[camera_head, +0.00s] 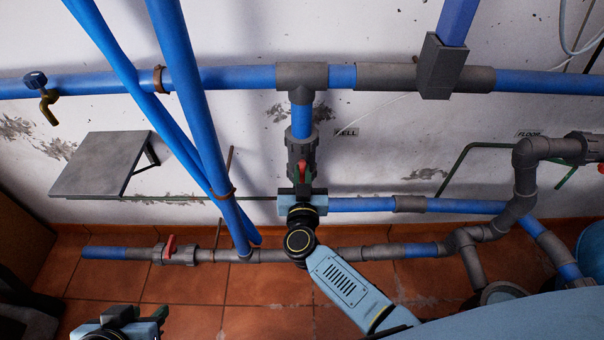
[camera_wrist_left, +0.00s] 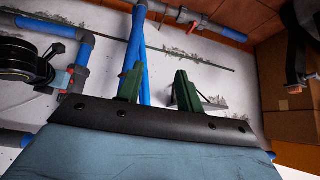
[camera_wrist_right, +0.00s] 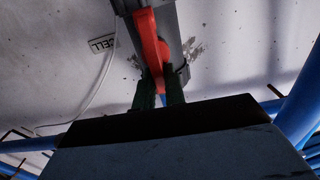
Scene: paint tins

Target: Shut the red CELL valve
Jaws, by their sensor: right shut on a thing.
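The red lever of the CELL valve (camera_head: 304,170) sits on a grey valve body (camera_head: 300,150) in the vertical blue pipe, left of the CELL label (camera_head: 347,132). My right gripper (camera_head: 303,190) is at the lever's lower end, shut on it. In the right wrist view the red lever (camera_wrist_right: 150,40) runs lengthwise along the grey valve body, its end between the dark green fingers (camera_wrist_right: 160,90). The gripper partly hides the lever. My left gripper (camera_head: 138,318) is low at the left, away from the valve. In the left wrist view its fingers (camera_wrist_left: 158,90) are apart and empty.
Another red-handled valve (camera_head: 170,248) is on the low pipe at the left. Slanting blue pipes (camera_head: 185,100) stand left of the CELL valve. A grey wall shelf (camera_head: 102,163), a brass tap (camera_head: 47,105) and a FLOOR label (camera_head: 527,133) also show.

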